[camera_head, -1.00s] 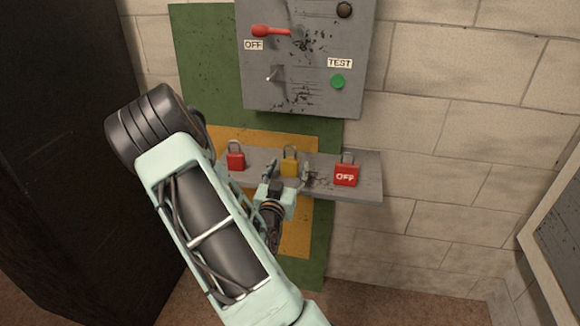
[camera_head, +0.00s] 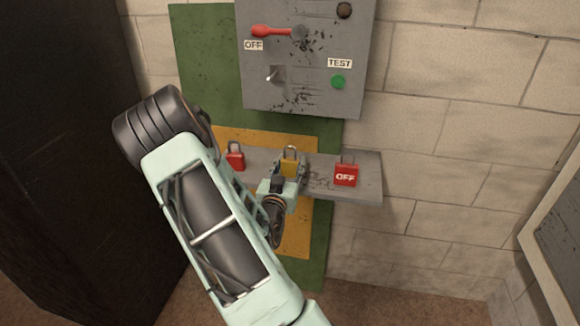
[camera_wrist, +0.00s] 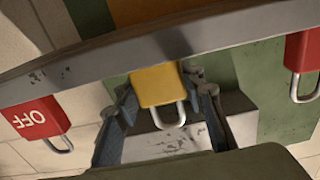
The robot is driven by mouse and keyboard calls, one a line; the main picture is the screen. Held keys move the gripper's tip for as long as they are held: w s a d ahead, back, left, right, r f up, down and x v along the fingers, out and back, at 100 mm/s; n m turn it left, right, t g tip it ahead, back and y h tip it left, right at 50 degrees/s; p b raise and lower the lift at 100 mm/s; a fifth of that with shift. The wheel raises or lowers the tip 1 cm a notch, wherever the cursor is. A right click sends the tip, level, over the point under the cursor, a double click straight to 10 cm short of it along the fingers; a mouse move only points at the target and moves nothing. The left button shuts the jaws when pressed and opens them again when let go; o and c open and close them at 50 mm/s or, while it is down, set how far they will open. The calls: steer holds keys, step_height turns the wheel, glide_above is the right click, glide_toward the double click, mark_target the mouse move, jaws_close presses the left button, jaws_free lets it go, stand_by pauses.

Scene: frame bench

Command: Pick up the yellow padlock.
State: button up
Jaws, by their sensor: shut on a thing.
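The yellow padlock (camera_head: 289,167) stands upright at the shelf's middle, its shackle up, between two red padlocks. In the wrist view the yellow padlock (camera_wrist: 157,86) sits between the two fingers of my gripper (camera_wrist: 166,108), which bear on its sides. My gripper (camera_head: 288,172) is shut on the yellow padlock in the head view. I cannot tell whether the padlock's base still touches the shelf. The padlock's lower front is partly hidden by my gripper in the head view.
A red padlock (camera_head: 235,156) stands left on the grey shelf (camera_head: 369,189), and a red padlock marked OFF (camera_head: 346,174) stands right. A grey switch box (camera_head: 310,95) with a red lever (camera_head: 270,31) and green button (camera_head: 338,82) hangs above. A dark cabinet (camera_head: 70,130) is at left.

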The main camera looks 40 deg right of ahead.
mark_target(290, 159)
steer(key=shift+r, duration=0.1)
steer(key=shift+r, duration=0.45)
step_height(290, 159, up, 2)
steer(key=shift+r+p, duration=0.2)
steer(key=shift+p, duration=0.2)
steer(key=s+a+r+p, duration=0.7)
steer(key=a+r+p, duration=0.2)
steer(key=a+p, duration=0.2)
steer(key=shift+s+a+r, duration=0.15)
steer(key=shift+a+r, duration=0.15)
steer(key=shift+a, duration=0.1)
steer(key=shift+a+p, duration=0.1)
steer(key=shift+p, duration=0.25)
